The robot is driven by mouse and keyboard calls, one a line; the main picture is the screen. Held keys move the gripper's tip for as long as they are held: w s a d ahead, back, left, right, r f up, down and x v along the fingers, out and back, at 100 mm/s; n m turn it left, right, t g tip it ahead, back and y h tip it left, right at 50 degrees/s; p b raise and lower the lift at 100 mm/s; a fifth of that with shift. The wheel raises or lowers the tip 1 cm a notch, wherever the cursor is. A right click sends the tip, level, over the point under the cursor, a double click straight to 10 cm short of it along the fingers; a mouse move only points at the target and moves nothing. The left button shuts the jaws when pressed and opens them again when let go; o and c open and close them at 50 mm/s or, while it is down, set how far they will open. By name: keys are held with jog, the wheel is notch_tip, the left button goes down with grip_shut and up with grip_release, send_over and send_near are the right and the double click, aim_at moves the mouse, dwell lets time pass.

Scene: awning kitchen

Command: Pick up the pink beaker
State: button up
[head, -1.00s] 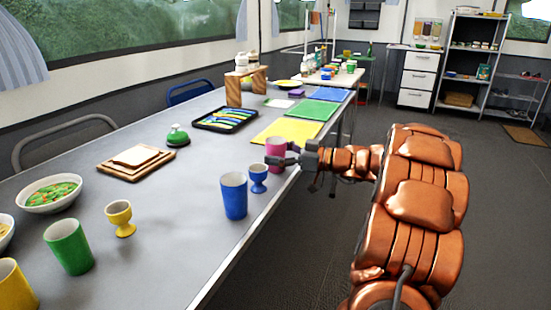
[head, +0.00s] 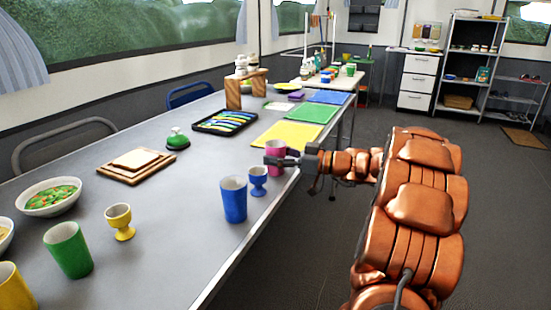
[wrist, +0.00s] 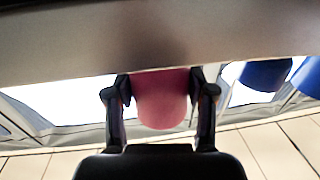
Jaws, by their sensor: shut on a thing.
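The pink beaker (head: 275,147) is near the right edge of the long grey table, just beyond the small blue egg cup. My gripper (head: 277,160) reaches in from the right and is shut on the beaker. In the wrist view, the pink beaker (wrist: 162,98) sits between the two dark fingers of my gripper (wrist: 160,100), one on each side. The head view does not show clearly whether the beaker's base touches the table.
A blue beaker (head: 233,199) and a blue egg cup (head: 258,181) stand close by, nearer the camera. A yellow mat (head: 290,134) lies just beyond. A yellow egg cup (head: 119,221) and green beaker (head: 68,249) stand at the near left.

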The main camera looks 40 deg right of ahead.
aim_at(276, 144)
jog(key=shift+r+p, duration=0.55)
jog(key=shift+r, duration=1.15)
jog(key=shift+s+r, duration=0.2)
jog(key=shift+s, duration=0.05)
jog(key=s+a+r+p, duration=0.1)
jog(key=s+a, duration=0.1)
jog(key=s, duration=1.3)
jog(key=shift+s+a, duration=0.15)
jog(key=shift+a, duration=0.25)
jog(key=shift+r, duration=0.1)
jog(key=w+d, duration=0.1)
jog(key=w, duration=0.4)
jog(key=w+d+f, duration=0.1)
jog(key=w, duration=0.4)
jog(key=w+b, duration=0.1)
jog(key=w, duration=0.4)
jog(key=shift+w+d+f, duration=0.15)
jog(key=shift+d+f, duration=0.2)
jog(key=shift+d, duration=0.05)
jog(key=shift+w+f, duration=0.25)
jog(key=shift+f+b, duration=0.45)
jog(key=shift+f, duration=0.5)
